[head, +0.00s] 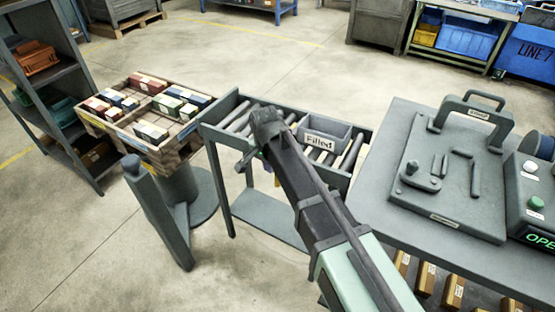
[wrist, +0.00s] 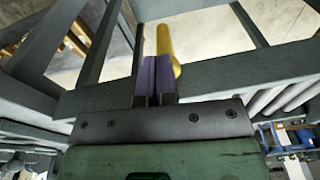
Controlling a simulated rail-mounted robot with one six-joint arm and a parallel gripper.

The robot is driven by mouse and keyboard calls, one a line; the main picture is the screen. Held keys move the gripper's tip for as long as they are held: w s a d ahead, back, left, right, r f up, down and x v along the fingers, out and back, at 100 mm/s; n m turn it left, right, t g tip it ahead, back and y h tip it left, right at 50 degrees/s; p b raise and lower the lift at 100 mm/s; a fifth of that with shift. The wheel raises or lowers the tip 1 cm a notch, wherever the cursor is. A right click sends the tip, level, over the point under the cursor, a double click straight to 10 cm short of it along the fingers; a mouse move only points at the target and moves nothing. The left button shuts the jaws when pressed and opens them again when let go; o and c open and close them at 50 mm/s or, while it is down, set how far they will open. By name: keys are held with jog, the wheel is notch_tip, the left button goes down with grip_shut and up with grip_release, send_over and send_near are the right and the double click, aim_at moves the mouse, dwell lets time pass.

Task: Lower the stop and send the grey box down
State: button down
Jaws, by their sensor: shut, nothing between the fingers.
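The grey box (head: 326,128), with a white "Filled" label on its side, sits on the roller conveyor (head: 233,99) in the head view. My gripper (wrist: 157,78) is shut and empty, its two purple-padded fingers together in the wrist view. A yellow rod-like handle (wrist: 165,48) shows just beyond the fingertips, at the conveyor's end frame. I take it to be the stop's lever, but cannot be sure; whether the fingers touch it is unclear. In the head view my arm hides the fingertips and part of the conveyor.
A wooden tray of coloured blocks (head: 150,105) stands on a round pedestal left of the conveyor. A grey bench (head: 395,235) with a handled fixture (head: 470,115) and a button box (head: 535,200) is at right. A shelf rack (head: 50,100) is at far left.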

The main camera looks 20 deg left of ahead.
notch_tip(320, 180, up, 11)
jog(key=s+p, duration=0.1)
jog(key=p, duration=0.9)
jog(key=shift+a+p, duration=0.15)
jog(key=shift+p, duration=0.15)
jog(key=shift+f, duration=0.15)
jog(key=s+d+n, duration=0.1)
jog(key=s+d, duration=0.3)
jog(key=d, duration=1.4)
jog(key=s+d+n+g, duration=0.1)
jog(key=s+d, duration=0.4)
jog(key=d, duration=1.3)
jog(key=shift+d+n, duration=0.4)
jog(key=shift+n, duration=0.4)
